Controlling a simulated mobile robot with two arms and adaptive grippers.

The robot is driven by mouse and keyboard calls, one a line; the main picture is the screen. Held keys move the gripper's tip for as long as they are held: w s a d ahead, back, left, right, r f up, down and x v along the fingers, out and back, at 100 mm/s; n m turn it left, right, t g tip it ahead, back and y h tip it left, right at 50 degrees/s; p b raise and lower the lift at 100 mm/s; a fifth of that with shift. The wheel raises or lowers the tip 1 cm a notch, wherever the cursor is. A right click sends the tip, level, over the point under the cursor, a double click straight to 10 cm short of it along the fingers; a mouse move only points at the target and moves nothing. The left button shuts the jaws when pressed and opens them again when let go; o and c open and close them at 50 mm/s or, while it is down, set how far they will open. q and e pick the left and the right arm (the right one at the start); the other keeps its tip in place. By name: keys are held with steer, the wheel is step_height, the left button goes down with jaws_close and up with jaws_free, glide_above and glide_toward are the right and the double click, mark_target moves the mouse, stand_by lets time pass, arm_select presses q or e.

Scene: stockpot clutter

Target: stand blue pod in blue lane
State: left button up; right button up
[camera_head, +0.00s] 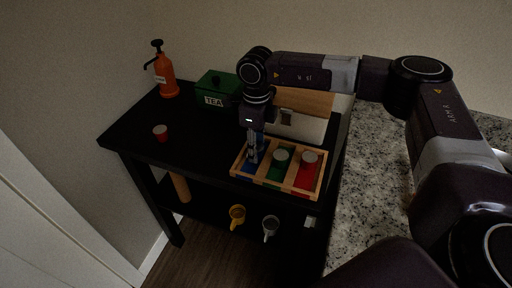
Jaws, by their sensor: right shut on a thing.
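A wooden tray (268,183) with a blue, a green and a red lane stands near the front right of the black table. My right gripper (253,157) points down over the blue lane (247,169), at the tray's left. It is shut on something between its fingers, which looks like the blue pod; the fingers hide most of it. I cannot tell whether it touches the lane floor. A pod with a pale top (281,155) stands in the green lane, and another (309,157) stands in the red lane. My left gripper is not in view.
A red pod (160,132) stands on the table's left. A green TEA box (217,90) and an orange pump bottle (165,77) stand at the back. A wood-and-white box (306,115) is behind the tray. Mugs hang below; a granite counter (362,165) is at right.

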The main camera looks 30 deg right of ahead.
steer(key=o, duration=0.3)
steer(key=shift+f, duration=0.15)
steer(key=o, duration=0.5)
